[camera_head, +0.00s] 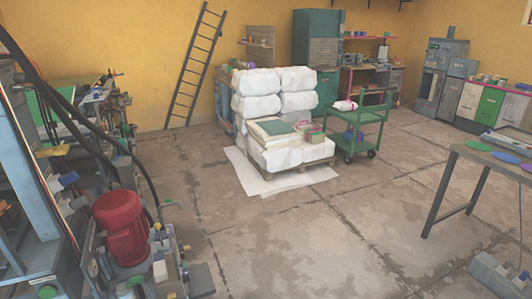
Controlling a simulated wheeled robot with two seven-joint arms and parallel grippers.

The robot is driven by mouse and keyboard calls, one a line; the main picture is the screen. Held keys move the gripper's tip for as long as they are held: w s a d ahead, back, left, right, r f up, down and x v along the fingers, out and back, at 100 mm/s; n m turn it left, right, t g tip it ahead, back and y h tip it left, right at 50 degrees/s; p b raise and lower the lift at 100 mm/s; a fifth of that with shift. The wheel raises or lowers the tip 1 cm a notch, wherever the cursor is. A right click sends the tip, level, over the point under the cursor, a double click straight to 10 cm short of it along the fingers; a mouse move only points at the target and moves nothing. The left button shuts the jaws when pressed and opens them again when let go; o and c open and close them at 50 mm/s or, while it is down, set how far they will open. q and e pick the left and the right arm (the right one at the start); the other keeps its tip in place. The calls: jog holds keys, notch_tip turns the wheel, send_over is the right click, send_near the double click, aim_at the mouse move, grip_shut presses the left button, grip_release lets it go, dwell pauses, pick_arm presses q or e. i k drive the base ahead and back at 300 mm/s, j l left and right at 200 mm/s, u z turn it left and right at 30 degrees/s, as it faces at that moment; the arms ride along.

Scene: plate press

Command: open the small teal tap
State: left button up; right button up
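No gripper of mine shows in the head view. The machine at the left carries many small coloured fittings. A small green-teal piece (48,291) sits low at the bottom left edge, and another greenish piece (135,281) sits below the red motor (122,228). All are too small to tell which, if any, is the small teal tap, or whether a tap is open or shut.
Thick black hoses (80,135) arch over the machine. White sacks (257,107) are stacked on a pallet at the centre, beside a green trolley (366,116). A ladder (195,65) leans on the yellow wall. A workbench (455,148) stands right. The middle floor is clear.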

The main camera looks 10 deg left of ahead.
aim_at(184, 264)
jog(key=i+l, duration=0.15)
jog(key=l, duration=0.2)
jog(key=i+l, duration=0.15)
jog(key=l, duration=0.2)
jog(key=i+l, duration=0.2)
jog(key=l, duration=0.15)
jog(key=u, duration=0.4)
jog(key=l+u, duration=0.15)
jog(key=u, duration=0.6)
jog(key=l+u, duration=0.15)
jog(key=u, duration=0.25)
